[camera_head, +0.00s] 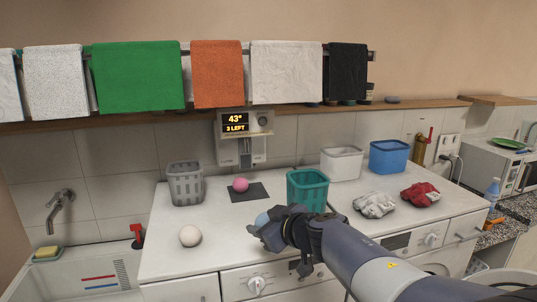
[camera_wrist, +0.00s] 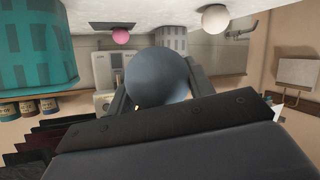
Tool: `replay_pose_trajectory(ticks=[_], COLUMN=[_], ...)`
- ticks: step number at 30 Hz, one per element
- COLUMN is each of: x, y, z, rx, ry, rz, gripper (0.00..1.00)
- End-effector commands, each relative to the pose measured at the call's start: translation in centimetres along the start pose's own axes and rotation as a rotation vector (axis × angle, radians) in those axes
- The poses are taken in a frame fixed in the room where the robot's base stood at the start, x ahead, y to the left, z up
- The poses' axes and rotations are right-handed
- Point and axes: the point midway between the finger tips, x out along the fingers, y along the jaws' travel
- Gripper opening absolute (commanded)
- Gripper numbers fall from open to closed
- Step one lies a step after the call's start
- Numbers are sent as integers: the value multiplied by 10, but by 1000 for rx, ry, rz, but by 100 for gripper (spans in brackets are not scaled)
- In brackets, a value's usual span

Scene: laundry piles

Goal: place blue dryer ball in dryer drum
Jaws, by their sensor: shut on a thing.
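The blue dryer ball (camera_head: 262,219) is between the fingers of my gripper (camera_head: 267,228), above the white worktop in front of the teal basket. In the wrist view the same ball (camera_wrist: 157,76) looks dark grey-blue and fills the space between the fingertips (camera_wrist: 157,85). My gripper is shut on it. No drum interior is visible.
On the worktop (camera_head: 225,225) are a white ball (camera_head: 190,236), a pink ball (camera_head: 240,184), a grey basket (camera_head: 185,184), a teal basket (camera_head: 307,189), white and blue bins, and white and red cloths. A sink (camera_head: 85,280) is at left. Towels hang above.

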Motion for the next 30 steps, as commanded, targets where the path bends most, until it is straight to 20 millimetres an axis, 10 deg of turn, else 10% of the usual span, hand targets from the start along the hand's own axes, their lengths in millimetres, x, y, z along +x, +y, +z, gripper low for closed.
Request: replay_pose_trajectory(ticks=[11, 30], x=[0, -1], y=[0, 10], z=[0, 112], rx=[1, 85], ry=[0, -54], rz=[2, 189], gripper=[28, 28])
